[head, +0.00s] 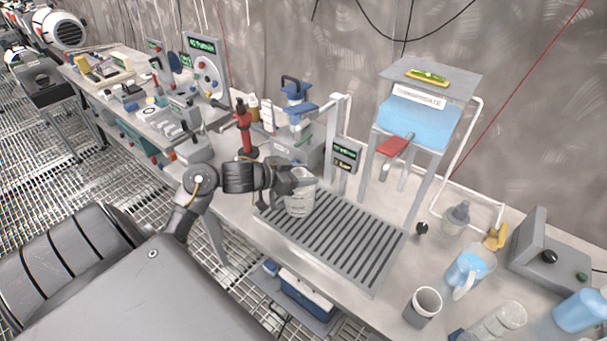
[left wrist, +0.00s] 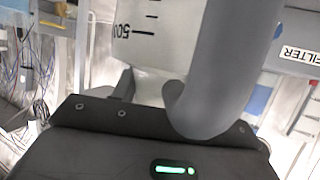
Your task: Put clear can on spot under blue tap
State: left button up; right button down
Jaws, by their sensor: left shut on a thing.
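The clear can (head: 299,197) is a see-through measuring vessel with dark marks. It is upright at the left end of the slatted drain grate (head: 335,236); I cannot tell whether it touches the grate. My left gripper (head: 294,184) is shut on it from the left. In the left wrist view the can (left wrist: 150,40) fills the upper middle, its marks upside down, with a grey curved piece in front. The blue tap (head: 298,108) stands behind the can, near the wall. The spot under it is not clearly visible behind my gripper. My right gripper is not in view.
A tank on a stand (head: 418,120) with a red lever (head: 395,146) rises behind the grate. A blue-filled jug (head: 468,272), a grey cup (head: 423,306) and a clear bottle stand at right. A red bottle-like object (head: 244,132) stands left of the tap.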

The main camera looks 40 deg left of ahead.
pick_arm(q)
jog(key=shift+f, duration=0.15)
jog(key=o, duration=1.4)
jog(key=shift+o, duration=0.2)
jog(key=shift+r, duration=0.2)
jog(key=shift+s+a, duration=0.15)
jog(key=shift+s, duration=0.15)
jog(key=v, duration=1.1)
jog(key=shift+s, duration=0.15)
